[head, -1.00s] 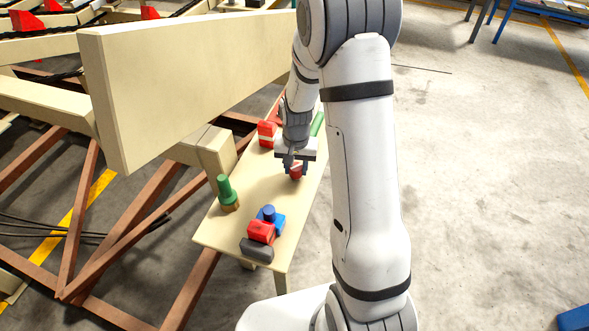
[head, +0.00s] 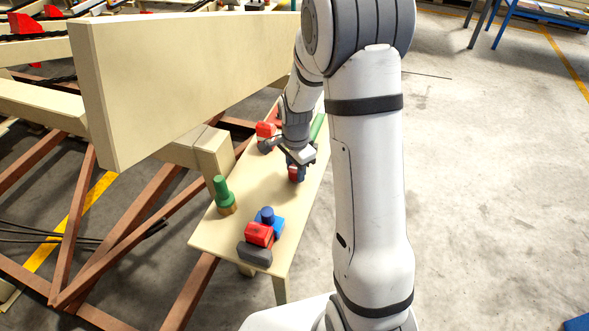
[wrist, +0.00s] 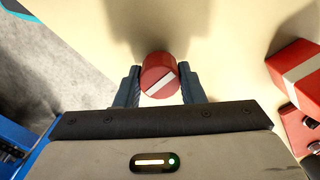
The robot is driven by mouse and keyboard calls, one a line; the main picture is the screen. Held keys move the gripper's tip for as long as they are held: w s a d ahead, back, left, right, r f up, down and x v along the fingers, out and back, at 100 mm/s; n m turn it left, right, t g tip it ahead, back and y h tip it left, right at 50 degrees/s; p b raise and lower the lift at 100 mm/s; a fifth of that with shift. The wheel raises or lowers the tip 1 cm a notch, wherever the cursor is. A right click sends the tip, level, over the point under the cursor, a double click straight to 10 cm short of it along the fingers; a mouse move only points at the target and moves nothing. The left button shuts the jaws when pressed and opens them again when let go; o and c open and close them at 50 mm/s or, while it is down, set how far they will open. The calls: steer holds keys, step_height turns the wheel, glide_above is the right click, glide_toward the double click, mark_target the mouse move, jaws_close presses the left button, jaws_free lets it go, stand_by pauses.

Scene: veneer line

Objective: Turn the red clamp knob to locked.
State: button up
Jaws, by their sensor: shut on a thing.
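The red clamp knob (wrist: 155,68) is a round red piece with a white stripe on its face. In the wrist view the stripe runs diagonally, from lower left to upper right. My gripper (wrist: 160,84) is shut on the knob, with one dark finger on each side. In the head view the knob (head: 294,174) shows small and red under my gripper (head: 296,168), on the pale bench top. I see no locked mark, and the fingers partly hide the knob's sides.
The narrow bench (head: 225,232) carries a green peg (head: 222,192), a blue piece (head: 275,221), a red block (head: 258,234) and a dark grey piece (head: 254,253) in front. A red-and-white block (head: 265,130) stands behind. A large beam (head: 180,75) overhangs at left. Open floor lies right.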

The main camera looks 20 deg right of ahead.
mark_target(295, 168)
steer(key=shift+w+a+r+m, duration=0.1)
steer(key=shift+w+a+m, duration=0.05)
steer(key=shift+m, duration=0.25)
steer(key=o, duration=1)
step_height(295, 168, up, 7)
steer(key=shift+r, duration=0.35)
steer(key=shift+r, duration=0.1)
steer(key=s+r+n+t, duration=0.1)
steer(key=s+r+n, duration=0.3)
steer(key=s, duration=0.3)
steer(key=s+r+n, duration=0.3)
steer(key=s+n, duration=0.2)
steer(key=s, duration=0.1)
steer(key=s+r+n+t, duration=0.1)
steer(key=s+r+n, duration=0.3)
steer(key=s, duration=0.3)
steer(key=shift+s+a+r+n+t+p, duration=0.3)
steer(key=shift+s+r+n+p, duration=0.05)
steer(key=shift+n, duration=0.45)
